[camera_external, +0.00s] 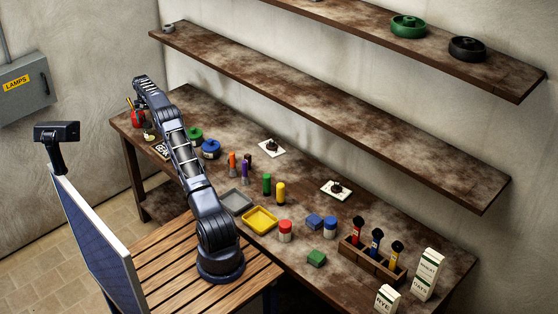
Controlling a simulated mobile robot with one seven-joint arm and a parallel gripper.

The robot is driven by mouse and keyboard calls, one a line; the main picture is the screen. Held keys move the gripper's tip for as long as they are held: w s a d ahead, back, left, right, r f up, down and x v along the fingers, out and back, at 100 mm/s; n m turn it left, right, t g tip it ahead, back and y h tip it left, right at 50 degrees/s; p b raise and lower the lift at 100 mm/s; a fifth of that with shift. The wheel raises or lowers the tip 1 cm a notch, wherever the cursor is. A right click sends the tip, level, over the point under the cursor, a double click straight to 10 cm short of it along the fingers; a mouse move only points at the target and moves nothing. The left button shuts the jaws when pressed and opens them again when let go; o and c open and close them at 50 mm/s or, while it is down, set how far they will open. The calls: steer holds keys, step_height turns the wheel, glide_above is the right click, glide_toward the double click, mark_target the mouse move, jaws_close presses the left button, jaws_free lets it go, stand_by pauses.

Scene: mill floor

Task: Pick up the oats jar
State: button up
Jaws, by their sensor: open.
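A white carton with green lettering that appears to read OATS (420,289) stands upright at the right end of the bench. It is close against a carton marked WHEAT (430,262), and the border between them is hard to make out. No separate jar marked oats can be made out. My gripper (140,106) is at the far left end of the bench, a long way from the cartons. It is open, but its fingers are small and partly hidden, beside a small red thing (136,119).
A RYE carton (387,300) stands at the front right. A yellow tray (260,220), grey tray (236,201), coloured cylinders and blocks fill the middle. Two shelves (330,110) overhang the bench.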

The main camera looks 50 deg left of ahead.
mark_target(148, 124)
step_height(148, 124, down, 4)
steer(key=shift+f, duration=0.2)
steer(key=shift+s+a+f, duration=0.1)
steer(key=shift+a+f, duration=0.05)
steer(key=shift+f, duration=1.15)
steer(key=shift+s+a+f, duration=0.1)
steer(key=shift+f, duration=1.2)
steer(key=c, duration=1.3)
steer(key=shift+o, duration=0.2)
steer(key=shift+r, duration=0.15)
